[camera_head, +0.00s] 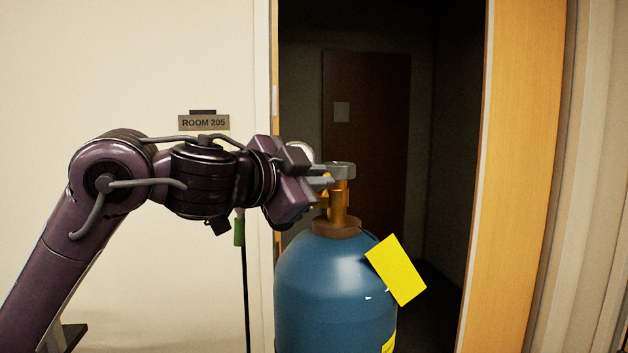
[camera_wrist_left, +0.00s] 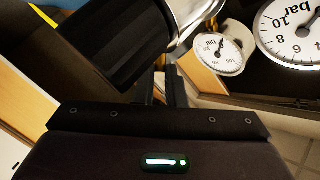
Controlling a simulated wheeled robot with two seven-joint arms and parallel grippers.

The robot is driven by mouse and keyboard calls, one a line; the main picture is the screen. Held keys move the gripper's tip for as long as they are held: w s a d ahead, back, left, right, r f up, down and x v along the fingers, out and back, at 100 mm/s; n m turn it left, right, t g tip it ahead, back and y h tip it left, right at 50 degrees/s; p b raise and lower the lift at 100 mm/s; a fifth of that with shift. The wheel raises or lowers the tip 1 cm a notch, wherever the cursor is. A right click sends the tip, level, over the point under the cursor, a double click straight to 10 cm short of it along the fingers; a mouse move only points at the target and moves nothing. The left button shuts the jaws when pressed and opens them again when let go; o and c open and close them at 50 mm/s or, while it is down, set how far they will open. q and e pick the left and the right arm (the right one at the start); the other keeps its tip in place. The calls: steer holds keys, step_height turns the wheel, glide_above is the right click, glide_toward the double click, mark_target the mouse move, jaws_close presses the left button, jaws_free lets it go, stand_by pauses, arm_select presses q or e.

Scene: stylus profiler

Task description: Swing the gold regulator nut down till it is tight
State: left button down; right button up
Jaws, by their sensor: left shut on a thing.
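A blue gas cylinder (camera_head: 335,290) stands upright with a brass valve (camera_head: 339,205) and a grey handwheel (camera_head: 341,169) on top. My left gripper (camera_head: 324,183) reaches in from the left, beside the valve. Gold metal of the regulator nut (camera_head: 324,199) shows just under its fingertips. The jaws are shut on what seems to be this nut; the grip itself is mostly hidden. In the left wrist view the dark fingers (camera_wrist_left: 162,88) point away, close beside a black cylindrical knob (camera_wrist_left: 115,42). My right gripper is out of view.
Two dial gauges, a small one (camera_wrist_left: 219,54) and a larger one (camera_wrist_left: 292,36), sit close by the fingers. A yellow tag (camera_head: 395,270) hangs at the cylinder's right shoulder. An open dark doorway (camera_head: 440,130) is behind; a wall with a room sign (camera_head: 203,123) is left.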

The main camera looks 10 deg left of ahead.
arm_select(q)
steer(key=c, duration=1.8)
jaws_free()
steer(key=shift+o, duration=0.2)
steer(key=shift+w+d, duration=0.1)
steer(key=shift+d, duration=0.05)
steer(key=f+b+v, duration=0.1)
steer(key=b+v, duration=0.2)
steer(key=v, duration=0.4)
steer(key=shift+s+a+r, duration=0.25)
steer(key=shift+s+r, duration=0.1)
steer(key=shift+r, duration=0.15)
